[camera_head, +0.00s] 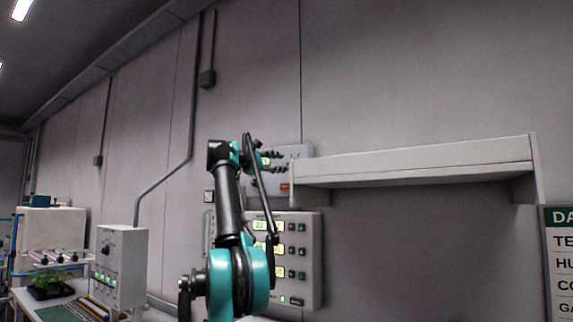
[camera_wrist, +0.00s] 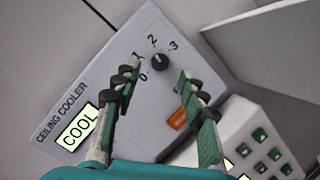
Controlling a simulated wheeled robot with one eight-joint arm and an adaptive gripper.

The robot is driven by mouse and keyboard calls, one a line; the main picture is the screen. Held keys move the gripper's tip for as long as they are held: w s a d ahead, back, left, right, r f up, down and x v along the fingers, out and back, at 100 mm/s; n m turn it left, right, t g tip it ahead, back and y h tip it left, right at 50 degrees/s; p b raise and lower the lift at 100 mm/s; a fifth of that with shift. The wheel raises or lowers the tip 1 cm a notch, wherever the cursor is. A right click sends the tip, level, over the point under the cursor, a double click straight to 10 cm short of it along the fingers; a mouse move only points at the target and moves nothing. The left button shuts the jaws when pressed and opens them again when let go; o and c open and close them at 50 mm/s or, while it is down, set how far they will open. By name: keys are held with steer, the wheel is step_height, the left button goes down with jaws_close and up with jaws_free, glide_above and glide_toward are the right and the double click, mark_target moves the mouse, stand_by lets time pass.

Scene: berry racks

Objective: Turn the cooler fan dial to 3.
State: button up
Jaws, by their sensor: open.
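In the head view my gripper (camera_head: 275,162) is in front of the cooler panel (camera_head: 301,152), and the dial cannot be made out.
A wall shelf (camera_head: 420,160) juts out just right of the cooler panel. A control box (camera_head: 310,280) with lit displays and several green buttons is below it. A grey box (camera_head: 120,262) and a potted plant (camera_head: 48,285) stand on a bench at left.

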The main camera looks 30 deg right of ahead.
steer(key=a, duration=0.8)
steer(key=shift+s+f, duration=0.4)
